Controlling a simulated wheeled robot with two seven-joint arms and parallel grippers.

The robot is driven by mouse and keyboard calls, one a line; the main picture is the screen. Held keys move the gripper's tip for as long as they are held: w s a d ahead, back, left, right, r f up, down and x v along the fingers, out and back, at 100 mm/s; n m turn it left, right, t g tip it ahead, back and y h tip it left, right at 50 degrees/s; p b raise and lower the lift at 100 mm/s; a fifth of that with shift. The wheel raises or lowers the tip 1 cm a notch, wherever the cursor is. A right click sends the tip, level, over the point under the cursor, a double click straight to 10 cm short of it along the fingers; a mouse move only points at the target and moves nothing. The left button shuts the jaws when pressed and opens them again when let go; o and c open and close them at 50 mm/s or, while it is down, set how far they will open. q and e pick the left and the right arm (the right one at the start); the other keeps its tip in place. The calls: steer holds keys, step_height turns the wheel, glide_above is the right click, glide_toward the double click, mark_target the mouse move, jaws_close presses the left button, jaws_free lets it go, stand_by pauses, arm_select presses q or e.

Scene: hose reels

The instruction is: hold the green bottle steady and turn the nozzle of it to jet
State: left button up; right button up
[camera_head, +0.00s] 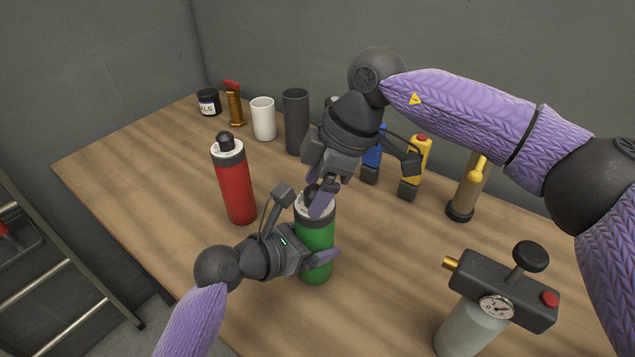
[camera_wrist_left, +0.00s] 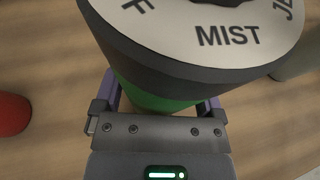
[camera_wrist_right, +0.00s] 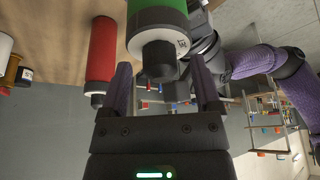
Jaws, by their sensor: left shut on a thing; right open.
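The green bottle (camera_head: 317,237) stands upright on the wooden table, with a dark band and a white lettered dial (camera_wrist_left: 225,35) on top. In the left wrist view the dial reads MIST, with part of another word at its right edge. My left gripper (camera_head: 318,258) is shut around the green body, seen also in the left wrist view (camera_wrist_left: 160,105). My right gripper (camera_head: 322,195) is open just above the bottle top. In the right wrist view the dark nozzle (camera_wrist_right: 159,58) lies between and just beyond its open fingers (camera_wrist_right: 165,88). The nozzle is partly hidden in the head view.
A red bottle (camera_head: 234,185) stands left of the green one. White (camera_head: 263,119) and dark grey (camera_head: 296,122) cups stand behind. Blue (camera_head: 372,160) and yellow (camera_head: 417,160) bottles are back right. A pale sprayer with a gauge (camera_head: 497,307) stands front right.

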jaws_close()
stand_by(0.3)
steer(key=n+g, duration=0.1)
steer(key=n, duration=0.2)
steer(key=n+g+h, duration=0.1)
steer(key=n, duration=0.1)
steer(key=shift+w+n, duration=0.15)
steer(key=shift+n, duration=0.25)
steer(key=n, duration=0.3)
steer(key=n+g+h, duration=0.1)
steer(key=n, duration=0.2)
steer(key=shift+g+h, duration=0.3)
jaws_free()
stand_by(0.4)
